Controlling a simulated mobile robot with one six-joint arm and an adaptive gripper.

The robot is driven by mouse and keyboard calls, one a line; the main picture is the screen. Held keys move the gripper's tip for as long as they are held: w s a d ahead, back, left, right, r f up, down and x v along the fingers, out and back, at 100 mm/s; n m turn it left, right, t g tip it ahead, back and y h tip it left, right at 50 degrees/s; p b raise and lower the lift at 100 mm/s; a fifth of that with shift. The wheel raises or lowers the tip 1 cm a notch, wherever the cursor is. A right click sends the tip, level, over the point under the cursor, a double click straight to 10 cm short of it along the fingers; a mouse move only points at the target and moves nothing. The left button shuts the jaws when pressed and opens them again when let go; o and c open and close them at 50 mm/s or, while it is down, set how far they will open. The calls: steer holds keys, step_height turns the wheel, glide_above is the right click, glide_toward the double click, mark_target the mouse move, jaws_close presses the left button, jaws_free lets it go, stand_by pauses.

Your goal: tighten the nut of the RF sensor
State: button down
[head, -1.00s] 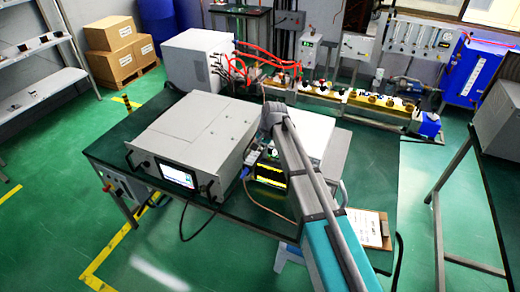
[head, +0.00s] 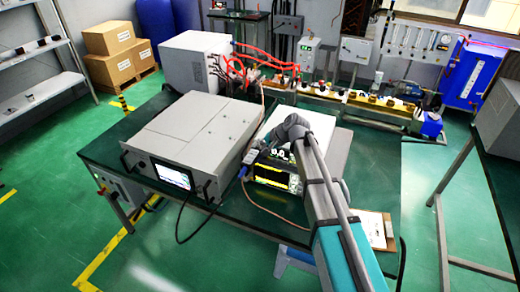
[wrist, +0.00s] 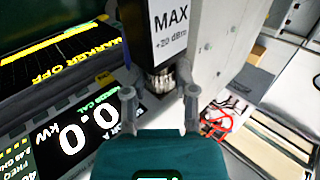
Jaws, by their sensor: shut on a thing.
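The RF sensor (wrist: 170,32) is a dark body with a white label reading MAX +23 dBm at the top middle of the wrist view. Its silver knurled nut (wrist: 161,80) sits at its lower end, close above my teal gripper body. The two grey fingers of my gripper (wrist: 160,84) stand on either side of the nut and are shut on it. In the head view my gripper (head: 268,154) is small at the power meter's (head: 272,177) front, and the nut cannot be made out there. The meter's display also fills the left of the wrist view.
A large grey generator (head: 195,130) stands left of the meter on the green table (head: 125,135). A cable (head: 270,210) runs over the table front. A clipboard (head: 370,229) lies at the right. Red hoses (head: 265,60) are behind.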

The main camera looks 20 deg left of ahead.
steer(key=shift+s, duration=0.1)
steer(key=shift+c, duration=2)
jaws_free()
steer(key=shift+a+r+h+p, duration=0.1)
steer(key=shift+r+h+p, duration=0.05)
steer(key=shift+h+p, duration=0.45)
